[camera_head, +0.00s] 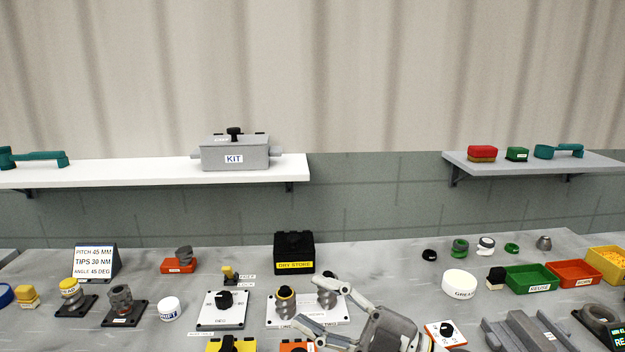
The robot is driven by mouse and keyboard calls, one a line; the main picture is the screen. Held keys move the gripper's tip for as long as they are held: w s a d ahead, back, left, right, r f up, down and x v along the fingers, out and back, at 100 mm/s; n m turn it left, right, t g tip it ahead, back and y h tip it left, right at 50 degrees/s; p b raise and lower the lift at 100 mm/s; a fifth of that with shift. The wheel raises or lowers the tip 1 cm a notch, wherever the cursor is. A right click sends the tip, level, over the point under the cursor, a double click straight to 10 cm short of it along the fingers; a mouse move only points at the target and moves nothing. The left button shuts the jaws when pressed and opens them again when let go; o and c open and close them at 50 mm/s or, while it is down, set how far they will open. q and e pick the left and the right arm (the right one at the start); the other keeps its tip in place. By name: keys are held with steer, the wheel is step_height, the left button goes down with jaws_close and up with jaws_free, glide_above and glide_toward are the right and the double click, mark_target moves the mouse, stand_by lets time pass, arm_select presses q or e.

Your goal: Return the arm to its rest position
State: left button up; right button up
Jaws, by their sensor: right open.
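My right gripper (309,301) reaches in from the bottom edge, right of centre, with its fingers pointing left. Its two fingers are spread apart and nothing is held between them. It is over the front of the white twin-socket plate (276,316), which carries two dark threaded parts. The left one (285,302) has a yellow ring; the right one (327,290) stands just behind the upper finger. I cannot tell whether the finger touches it. The gripper hides part of the plate's right side. My left gripper is not in view.
A black dry-store box (294,252) stands behind the plate. A white dial panel (221,309) is to its left. A grease tub (459,284), green tray (528,279) and orange tray (573,273) are to the right. A grey fixture (524,333) stands at front right. Shelves hang above.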

steer(key=w+d+f+m+t+h, duration=0.2)
steer(key=w+d+m+t+h, duration=0.2)
steer(key=d+m+t+h, duration=0.9)
steer(key=s+d+f+m+g+h, duration=0.2)
steer(key=d+f+m+g+h, duration=0.1)
steer(key=f+m, duration=0.3)
steer(key=s+d+f+m+g+h, duration=0.2)
steer(key=d+f+m+g+h, duration=0.15)
steer(key=f, duration=0.55)
steer(key=s+f+g, duration=0.6)
steer(key=s+f, duration=0.2)
steer(key=s, duration=0.4)
steer(key=s+f+g, duration=0.6)
steer(key=s+f, duration=0.2)
steer(key=s, duration=0.4)
steer(key=s+f+x, duration=0.1)
steer(key=s+x, duration=0.2)
steer(key=x, duration=1)
steer(key=s+x, duration=0.3)
steer(key=x, duration=0.9)
steer(key=s+d+f+g, duration=0.1)
steer(key=s+d+f, duration=0.2)
steer(key=s+f, duration=1.4)
steer(key=shift+s+n+g, duration=0.25)
steer(key=shift+n+g, duration=0.1)
steer(key=shift+n, duration=0.1)
